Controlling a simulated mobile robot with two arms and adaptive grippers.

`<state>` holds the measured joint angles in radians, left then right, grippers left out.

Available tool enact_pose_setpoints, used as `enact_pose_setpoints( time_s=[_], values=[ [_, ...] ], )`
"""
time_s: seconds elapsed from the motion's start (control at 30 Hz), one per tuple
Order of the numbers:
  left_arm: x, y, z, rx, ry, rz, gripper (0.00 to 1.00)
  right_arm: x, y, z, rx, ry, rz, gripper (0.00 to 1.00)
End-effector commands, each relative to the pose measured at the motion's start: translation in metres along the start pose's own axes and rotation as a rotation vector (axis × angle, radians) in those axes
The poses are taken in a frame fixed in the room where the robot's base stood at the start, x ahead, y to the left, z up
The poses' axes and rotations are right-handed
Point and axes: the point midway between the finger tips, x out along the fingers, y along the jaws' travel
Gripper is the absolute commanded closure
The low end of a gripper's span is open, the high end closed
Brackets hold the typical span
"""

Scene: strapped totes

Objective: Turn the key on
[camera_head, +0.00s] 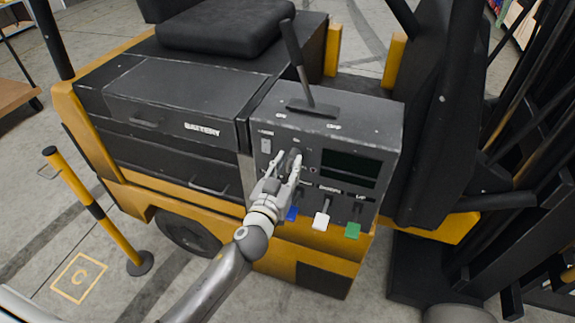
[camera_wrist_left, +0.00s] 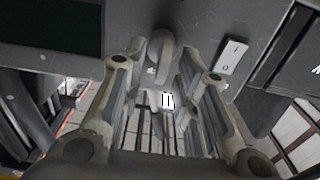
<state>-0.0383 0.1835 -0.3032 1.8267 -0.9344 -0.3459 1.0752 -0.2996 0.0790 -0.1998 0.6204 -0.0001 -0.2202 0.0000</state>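The dark key knob (camera_head: 292,153) is on the front of the grey control panel (camera_head: 385,140), left of a dark screen. In the left wrist view the key (camera_wrist_left: 161,45) is a grey rounded piece at the top middle, between the fingers. My left gripper (camera_head: 287,160) is at the panel with its fingertips either side of the key; it also shows in the left wrist view (camera_wrist_left: 162,62). Its fingers are apart, and a gap seems to show beside the key, so I see no firm hold. The fingers partly hide the key in the head view. My right gripper is not in view.
A rocker switch (camera_wrist_left: 233,56) sits close beside the key. Blue (camera_head: 292,213), white (camera_head: 321,220) and green (camera_head: 352,230) levers hang below the panel. A tall lever (camera_head: 297,65) stands on top. A yellow post (camera_head: 95,210) stands on the floor at left.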

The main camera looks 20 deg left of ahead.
Motion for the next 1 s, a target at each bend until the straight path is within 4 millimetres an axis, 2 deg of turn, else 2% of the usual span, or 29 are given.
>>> enact_pose_setpoints(
  time_s=[0.13,0.33,0.37,0.77,1.0],
  values=[
    [-0.0001,0.0001,0.0000,0.000,0.000,0.000,0.73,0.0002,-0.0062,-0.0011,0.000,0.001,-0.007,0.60],
    [-0.0003,0.0001,-0.0001,0.000,0.000,0.000,0.98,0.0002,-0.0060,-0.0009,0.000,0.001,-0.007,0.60],
    [-0.0003,0.0001,-0.0001,0.000,0.000,0.000,1.00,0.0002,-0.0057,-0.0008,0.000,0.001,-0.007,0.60],
    [-0.0003,0.0005,0.0001,0.031,0.000,0.000,1.00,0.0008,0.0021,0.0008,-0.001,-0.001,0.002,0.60],
    [-0.0003,0.0019,0.0002,0.160,0.001,0.000,1.00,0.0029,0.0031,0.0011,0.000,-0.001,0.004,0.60]
  ],
)
